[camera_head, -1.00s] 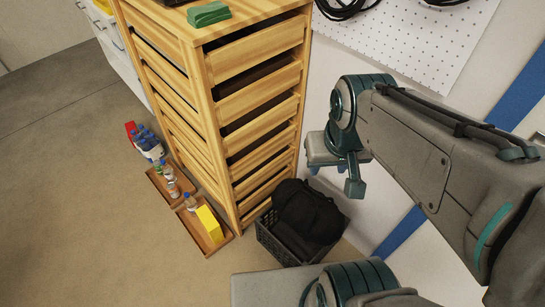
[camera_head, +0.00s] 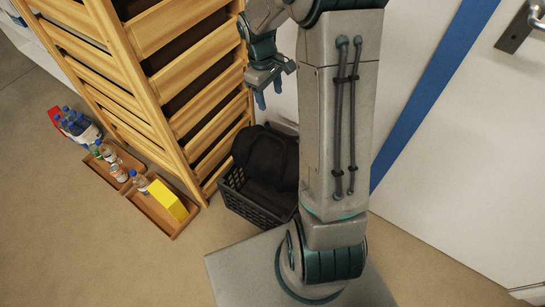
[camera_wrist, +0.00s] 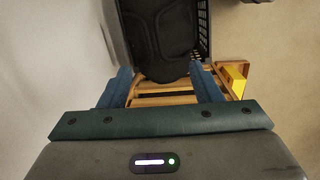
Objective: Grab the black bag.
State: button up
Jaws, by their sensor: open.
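The black bag (camera_head: 265,158) sits in a dark plastic crate (camera_head: 247,208) on the floor beside the wooden drawer unit. My arm hides part of the crate's right side. My gripper (camera_head: 269,97) is above the bag, fingers pointing down, open and apart from it. In the wrist view, the bag (camera_wrist: 160,38) shows at the top centre, beyond the two blue fingertips of my gripper (camera_wrist: 163,82). Nothing is between the fingers. The crate's slatted wall (camera_wrist: 204,28) shows to the right of the bag.
The tall wooden drawer unit (camera_head: 165,40) stands close on the left of the crate. Wooden trays (camera_head: 160,222) with bottles and a yellow box (camera_head: 168,199) lie on the floor at left. A white wall with a blue stripe (camera_head: 430,100) is at right.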

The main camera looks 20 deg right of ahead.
jog(key=n+b, duration=0.1)
jog(key=b, duration=0.2)
send_near(275, 132)
jog(key=shift+g, duration=0.4)
jog(key=f, duration=0.2)
jog(key=f+b, duration=0.1)
jog(key=f, duration=0.1)
jog(key=d+f+b, duration=0.1)
jog(key=f, duration=0.1)
jog(key=shift+s+f, duration=0.15)
jog(key=f+b, duration=0.1)
jog(key=f, duration=0.1)
jog(key=f+b, duration=0.1)
jog(key=f, duration=0.1)
jog(key=f+b, duration=0.1)
jog(key=f, duration=0.1)
jog(key=shift+s+f, duration=0.25)
jog(key=shift+s, duration=0.05)
jog(key=shift+d+r, duration=0.1)
jog(key=shift+r, duration=0.05)
grip_shut()
